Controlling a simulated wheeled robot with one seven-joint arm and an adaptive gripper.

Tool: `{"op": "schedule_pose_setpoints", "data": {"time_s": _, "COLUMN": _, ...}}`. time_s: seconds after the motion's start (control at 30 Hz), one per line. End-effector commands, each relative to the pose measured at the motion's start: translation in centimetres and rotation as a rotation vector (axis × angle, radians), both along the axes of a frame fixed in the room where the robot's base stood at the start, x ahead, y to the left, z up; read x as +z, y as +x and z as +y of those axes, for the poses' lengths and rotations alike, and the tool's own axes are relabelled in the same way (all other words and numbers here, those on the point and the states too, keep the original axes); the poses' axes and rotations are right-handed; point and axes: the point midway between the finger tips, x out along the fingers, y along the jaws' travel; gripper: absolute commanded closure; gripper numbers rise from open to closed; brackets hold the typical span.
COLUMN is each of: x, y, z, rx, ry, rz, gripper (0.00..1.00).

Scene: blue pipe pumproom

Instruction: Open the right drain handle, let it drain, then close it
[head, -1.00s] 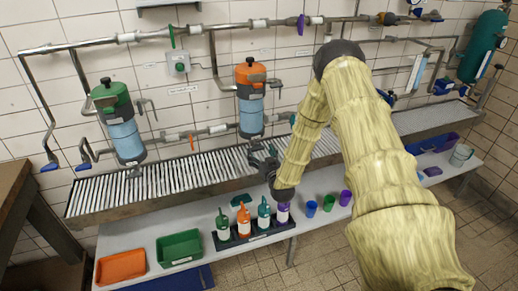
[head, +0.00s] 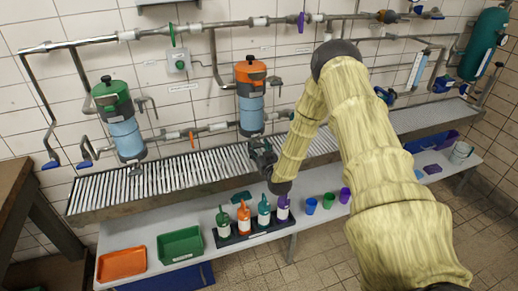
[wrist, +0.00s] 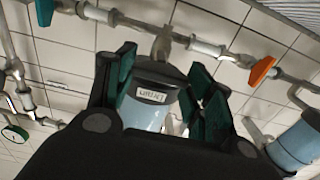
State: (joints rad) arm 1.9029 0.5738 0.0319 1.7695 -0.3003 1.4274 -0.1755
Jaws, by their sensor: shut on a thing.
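The right filter housing (head: 250,104) has an orange cap and a pale blue body, and hangs on the wall above the slatted trough. My gripper (head: 262,152) is just below it. In the wrist view, which looks upside down, my gripper's green-padded fingers (wrist: 165,85) stand on both sides of the housing's grey end (wrist: 158,72), which bears a label. A grey metal fitting (wrist: 163,45) sticks out from that end. My gripper is shut on the right drain handle, which is mostly hidden by the fingers. No water flow can be made out.
The left housing (head: 120,125) has a green cap. An orange valve handle (wrist: 262,71) sits on the pipe between the housings. The slatted trough (head: 110,212) runs below. Several coloured bottles stand in a dark rack (head: 224,242) on the lower shelf, beside green (head: 180,258) and orange trays.

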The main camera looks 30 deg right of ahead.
Motion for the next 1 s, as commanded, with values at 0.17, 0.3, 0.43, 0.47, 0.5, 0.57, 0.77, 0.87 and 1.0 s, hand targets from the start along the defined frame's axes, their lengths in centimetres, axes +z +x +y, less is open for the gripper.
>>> {"op": "schedule_pose_setpoints", "data": {"time_s": 0.17, "x": -0.05, "y": 0.01, "z": 0.00, "rx": 0.000, "ry": -0.027, "rz": 0.007, "gripper": 0.71}}
{"op": "schedule_pose_setpoints", "data": {"time_s": 0.3, "x": -0.10, "y": 0.05, "z": 0.10, "rx": 0.002, "ry": -0.087, "rz": 0.020, "gripper": 0.71}}
{"op": "schedule_pose_setpoints", "data": {"time_s": 0.43, "x": -0.16, "y": 0.09, "z": 0.16, "rx": 0.002, "ry": -0.172, "rz": 0.040, "gripper": 0.71}}
{"op": "schedule_pose_setpoints", "data": {"time_s": 0.47, "x": -0.19, "y": 0.09, "z": 0.17, "rx": 0.002, "ry": -0.197, "rz": 0.046, "gripper": 0.71}}
{"op": "schedule_pose_setpoints", "data": {"time_s": 0.5, "x": -0.22, "y": 0.10, "z": 0.18, "rx": 0.002, "ry": -0.231, "rz": 0.054, "gripper": 0.71}}
{"op": "schedule_pose_setpoints", "data": {"time_s": 0.57, "x": -0.24, "y": 0.11, "z": 0.22, "rx": 0.003, "ry": -0.284, "rz": 0.066, "gripper": 0.71}}
{"op": "schedule_pose_setpoints", "data": {"time_s": 0.77, "x": -0.29, "y": 0.12, "z": 0.28, "rx": 0.002, "ry": -0.468, "rz": 0.110, "gripper": 0.71}}
{"op": "schedule_pose_setpoints", "data": {"time_s": 0.87, "x": -0.32, "y": 0.15, "z": 0.34, "rx": 0.002, "ry": -0.562, "rz": 0.133, "gripper": 0.71}}
{"op": "schedule_pose_setpoints", "data": {"time_s": 1.0, "x": -0.39, "y": 0.15, "z": 0.36, "rx": 0.002, "ry": -0.692, "rz": 0.164, "gripper": 0.71}}
